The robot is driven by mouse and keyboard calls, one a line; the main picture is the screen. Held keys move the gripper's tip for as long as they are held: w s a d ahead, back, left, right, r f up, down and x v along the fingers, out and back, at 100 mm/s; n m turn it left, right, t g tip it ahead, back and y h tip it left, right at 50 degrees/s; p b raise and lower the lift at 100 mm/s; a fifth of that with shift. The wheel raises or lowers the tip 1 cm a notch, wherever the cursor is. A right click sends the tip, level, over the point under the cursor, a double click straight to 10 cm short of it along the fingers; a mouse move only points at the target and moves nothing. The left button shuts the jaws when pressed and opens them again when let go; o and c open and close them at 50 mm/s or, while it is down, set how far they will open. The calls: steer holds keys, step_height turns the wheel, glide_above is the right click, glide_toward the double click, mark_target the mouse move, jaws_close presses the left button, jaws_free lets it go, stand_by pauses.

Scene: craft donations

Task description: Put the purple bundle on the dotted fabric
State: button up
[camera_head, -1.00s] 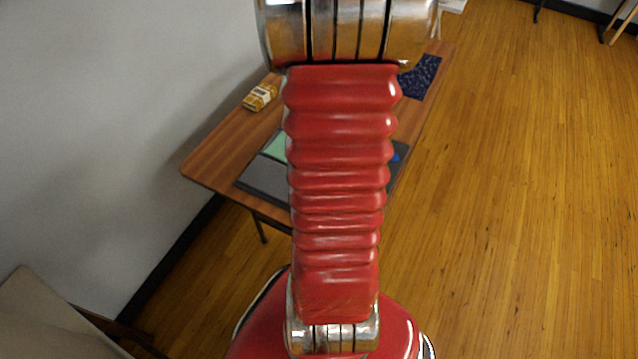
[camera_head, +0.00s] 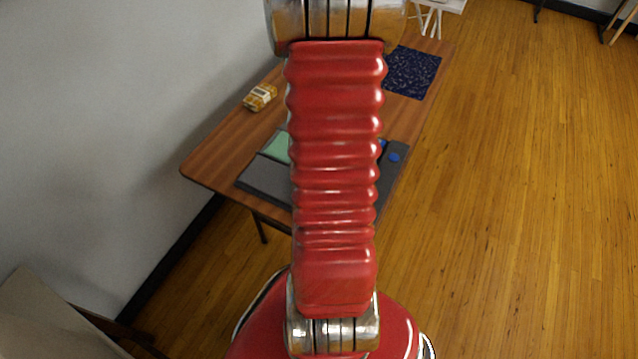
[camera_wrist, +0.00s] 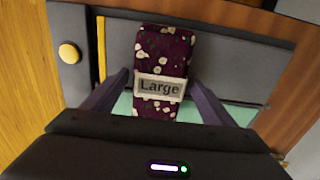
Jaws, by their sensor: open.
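The purple bundle (camera_wrist: 165,55), dark purple with pale flowers and a band reading "Large", lies under my gripper (camera_wrist: 158,78) in the wrist view. My fingers are open, one on each side of it, with gaps between. I cannot tell how far above it they are. The bundle and gripper are hidden behind my red arm in the head view. A navy fabric with small light specks (camera_head: 413,73) lies flat at the far right of the table in the head view.
A yellow bundle (camera_head: 260,97) lies at the table's left side. A dark grey tray or board (camera_head: 265,182) with a pale green panel (camera_head: 277,147) lies at the near end. A blue piece (camera_head: 394,157) sits at its right.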

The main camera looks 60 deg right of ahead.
steer(key=c, duration=1.3)
steer(key=shift+r, duration=0.15)
steer(key=shift+c, duration=0.2)
step_height(320, 180, up, 10)
steer(key=shift+f, duration=0.1)
stand_by(0.4)
